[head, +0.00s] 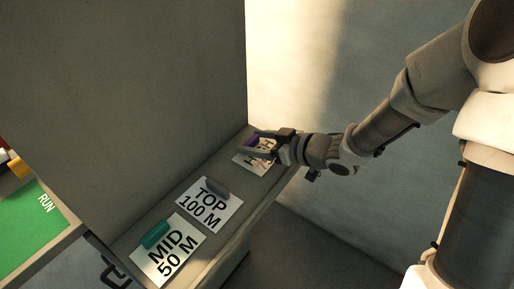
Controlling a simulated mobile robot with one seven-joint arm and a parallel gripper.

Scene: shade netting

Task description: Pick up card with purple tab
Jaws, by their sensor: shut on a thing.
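The card with the purple tab (247,158) lies at the far end of the narrow ledge, white with dark lettering partly hidden by my gripper. Its purple tab (250,139) shows at the card's upper left, by my fingers. My gripper (254,146) reaches in from the right over this card and is shut on the purple tab. The fingers hide part of the tab and the print. I cannot tell whether the card is lifted off the ledge.
A "TOP 100 M" card (207,207) with a grey tab and a "MID 50 M" card (167,254) with a green tab lie nearer on the ledge. A tall grey panel (130,90) rises behind them. A green "RUN" board (30,225) is at the left.

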